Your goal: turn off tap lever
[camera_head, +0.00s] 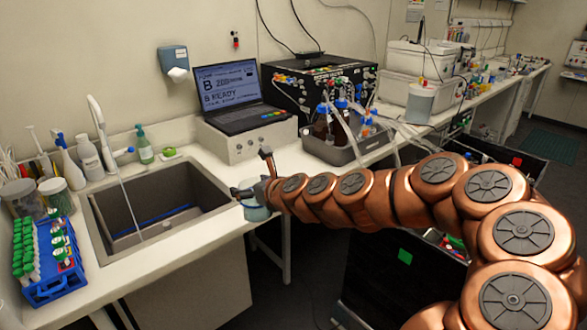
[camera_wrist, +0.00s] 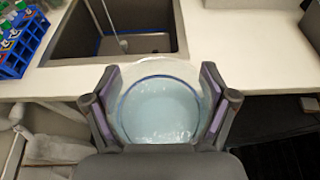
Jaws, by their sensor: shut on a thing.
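The white tap (camera_head: 97,112) stands behind the sink at the left. Its lever (camera_head: 123,151), with a blue end, sticks out to the right of the tap's base. A thin stream of water (camera_head: 128,205) runs from the spout into the grey sink (camera_head: 100,215). My gripper (camera_head: 243,190) is at the sink's right front corner, well apart from the lever. In the wrist view my gripper (camera_wrist: 160,100) is shut around a round clear vessel (camera_wrist: 160,70) with pale blue liquid. The vessel (camera_head: 257,212) also shows below my gripper in the head view. The lever is not in the wrist view.
Bottles (camera_head: 87,157) stand beside the tap, and a green-topped bottle (camera_head: 144,145) is close to the lever. A blue tube rack (camera_head: 50,262) sits left of the sink. A laptop (camera_head: 228,95) stands on a box behind. Bare counter (camera_head: 215,165) lies right of the sink.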

